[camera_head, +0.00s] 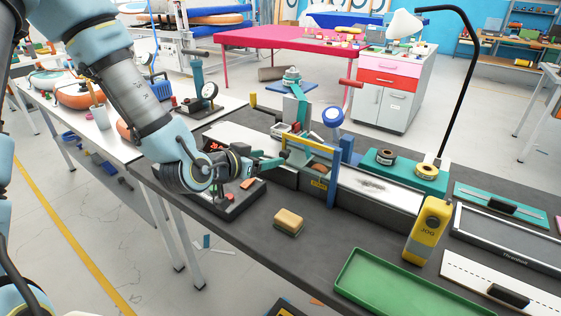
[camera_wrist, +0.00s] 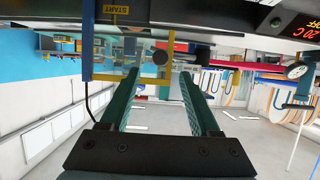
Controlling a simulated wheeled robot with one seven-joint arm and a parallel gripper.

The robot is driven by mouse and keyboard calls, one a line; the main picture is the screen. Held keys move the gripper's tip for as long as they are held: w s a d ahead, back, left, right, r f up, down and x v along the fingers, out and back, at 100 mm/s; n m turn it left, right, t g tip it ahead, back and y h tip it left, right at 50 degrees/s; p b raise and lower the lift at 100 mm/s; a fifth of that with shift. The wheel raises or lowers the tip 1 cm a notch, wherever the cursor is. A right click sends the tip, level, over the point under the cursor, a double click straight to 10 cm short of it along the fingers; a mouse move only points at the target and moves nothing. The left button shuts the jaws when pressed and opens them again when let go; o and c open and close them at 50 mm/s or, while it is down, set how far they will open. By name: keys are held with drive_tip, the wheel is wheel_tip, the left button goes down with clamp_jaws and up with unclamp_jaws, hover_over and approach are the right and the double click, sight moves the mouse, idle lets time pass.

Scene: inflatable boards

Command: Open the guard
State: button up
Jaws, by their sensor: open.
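The guard (camera_head: 312,149) is a yellow-framed panel standing across the long machine on the bench, beside a blue post. My gripper (camera_head: 281,160) has teal fingers and reaches the guard's left side from the left. In the wrist view my gripper (camera_wrist: 158,82) is open, with nothing between the fingers. I cannot tell whether the fingers touch the guard.
A blue round dial (camera_head: 333,116) stands above the guard. A yellow sponge-like block (camera_head: 289,221), a yellow handheld device (camera_head: 427,229) and a green tray (camera_head: 400,290) are on the dark bench. A red-lit display unit (camera_head: 222,145) is close by my wrist.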

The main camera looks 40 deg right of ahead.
sight(282, 154)
drive_tip(key=shift+p+x, duration=1)
drive_tip(key=shift+x, duration=2.45)
clamp_jaws()
